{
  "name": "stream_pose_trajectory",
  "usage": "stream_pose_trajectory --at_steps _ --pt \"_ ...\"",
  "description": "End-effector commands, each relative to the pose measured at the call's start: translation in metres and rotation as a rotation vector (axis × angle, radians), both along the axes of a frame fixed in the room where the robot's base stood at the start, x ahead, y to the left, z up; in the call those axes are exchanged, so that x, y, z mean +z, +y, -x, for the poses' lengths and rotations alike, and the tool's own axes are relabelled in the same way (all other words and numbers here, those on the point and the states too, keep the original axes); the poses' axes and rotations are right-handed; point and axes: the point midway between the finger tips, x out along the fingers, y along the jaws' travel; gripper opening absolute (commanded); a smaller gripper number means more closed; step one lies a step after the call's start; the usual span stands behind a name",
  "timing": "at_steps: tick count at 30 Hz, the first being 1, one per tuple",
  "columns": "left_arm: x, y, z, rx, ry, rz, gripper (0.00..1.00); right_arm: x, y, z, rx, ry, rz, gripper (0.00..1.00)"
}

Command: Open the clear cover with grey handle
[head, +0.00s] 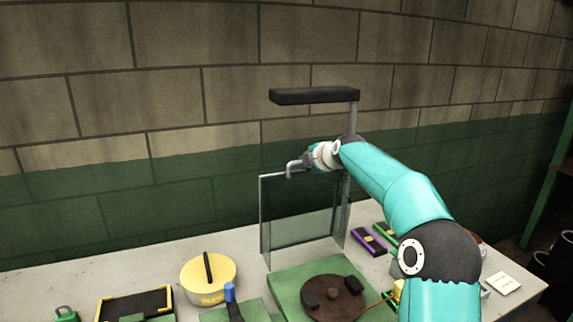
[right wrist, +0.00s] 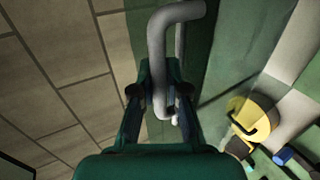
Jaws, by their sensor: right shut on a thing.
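The clear cover (head: 298,228) stands upright behind the green base (head: 288,280), its glassy panel showing the wall through it. My right gripper (head: 310,160) is at the top of the cover, shut on the handle. In the right wrist view the bent grey handle (right wrist: 172,22) runs down between the two fingers of my right gripper (right wrist: 163,95). My left gripper is not in view.
A brown disc (head: 335,291) lies on the green base. A yellow round container (head: 208,279) stands to the left, with a black-yellow tray (head: 134,305) beyond it. Purple (head: 369,240) and green boxes lie to the right. A black lamp (head: 314,96) overhangs the cover.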

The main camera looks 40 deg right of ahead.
Motion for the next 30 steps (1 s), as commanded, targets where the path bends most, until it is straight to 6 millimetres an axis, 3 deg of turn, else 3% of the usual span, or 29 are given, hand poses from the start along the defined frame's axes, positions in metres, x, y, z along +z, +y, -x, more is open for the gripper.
stream_pose_trajectory --at_steps 1,3,18,19,23,30 --pt "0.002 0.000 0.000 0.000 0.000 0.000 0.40 0.004 -0.014 0.005 -0.025 -0.006 0.012 0.00" --pt "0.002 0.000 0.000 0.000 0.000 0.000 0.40 0.003 -0.016 0.003 -0.025 -0.007 0.014 0.00" --pt "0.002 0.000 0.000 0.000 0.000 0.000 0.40 0.002 -0.012 -0.007 -0.014 -0.009 0.015 0.00" --pt "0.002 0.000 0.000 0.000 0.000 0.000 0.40 0.002 -0.012 -0.007 -0.014 -0.009 0.015 0.18" --pt "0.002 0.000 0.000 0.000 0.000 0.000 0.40 0.001 -0.009 -0.009 -0.008 -0.007 0.011 0.39" --pt "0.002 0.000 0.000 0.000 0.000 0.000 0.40 -0.001 -0.006 -0.011 -0.003 -0.004 0.007 0.39"
